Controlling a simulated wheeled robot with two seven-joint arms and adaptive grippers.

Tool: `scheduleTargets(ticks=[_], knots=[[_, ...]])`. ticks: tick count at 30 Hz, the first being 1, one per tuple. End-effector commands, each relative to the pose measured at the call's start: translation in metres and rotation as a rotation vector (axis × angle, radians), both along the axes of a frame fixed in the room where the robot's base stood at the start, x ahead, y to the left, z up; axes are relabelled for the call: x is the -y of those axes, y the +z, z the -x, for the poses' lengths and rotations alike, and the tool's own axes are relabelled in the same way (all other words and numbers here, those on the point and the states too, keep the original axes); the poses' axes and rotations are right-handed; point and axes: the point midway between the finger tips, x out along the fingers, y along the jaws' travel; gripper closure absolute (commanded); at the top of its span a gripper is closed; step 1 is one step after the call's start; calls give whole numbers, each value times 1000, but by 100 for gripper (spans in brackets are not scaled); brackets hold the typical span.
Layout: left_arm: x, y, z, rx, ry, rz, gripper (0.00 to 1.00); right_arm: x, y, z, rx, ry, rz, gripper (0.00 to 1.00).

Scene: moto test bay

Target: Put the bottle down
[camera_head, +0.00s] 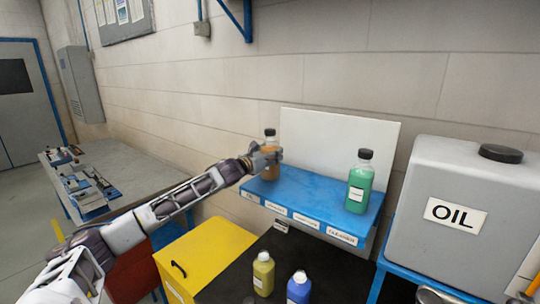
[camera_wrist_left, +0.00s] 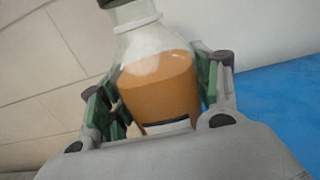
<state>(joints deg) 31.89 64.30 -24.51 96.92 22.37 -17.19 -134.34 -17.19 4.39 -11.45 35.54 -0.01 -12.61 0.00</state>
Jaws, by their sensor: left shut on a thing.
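A clear bottle of orange-brown liquid with a dark cap (camera_head: 270,143) is at the left end of a blue shelf (camera_head: 310,203). My left gripper (camera_head: 265,160) is shut around its body. In the left wrist view the bottle (camera_wrist_left: 158,85) stands between the green-padded fingers, its white label partly hidden by the gripper. The bottle looks about upright in the head view. I cannot tell whether its base touches the shelf. My right gripper is not in view.
A green bottle (camera_head: 359,182) stands at the shelf's right end, with free blue surface between. A yellow bottle (camera_head: 263,273) and a blue bottle (camera_head: 299,288) stand below on a dark surface. A large grey OIL tank (camera_head: 455,180) is at right.

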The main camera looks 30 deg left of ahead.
Motion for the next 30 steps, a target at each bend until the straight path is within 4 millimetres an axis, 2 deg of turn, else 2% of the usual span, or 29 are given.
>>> scheduleTargets(ticks=[17,18,22,30], knots=[[-1,-3,0,3,1,-2,78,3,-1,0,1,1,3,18],[-1,-5,0,0,1,-1,32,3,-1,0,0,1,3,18],[-1,-5,0,0,1,-1,16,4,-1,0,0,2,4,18],[-1,-5,0,0,1,-1,16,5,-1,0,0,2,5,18]])
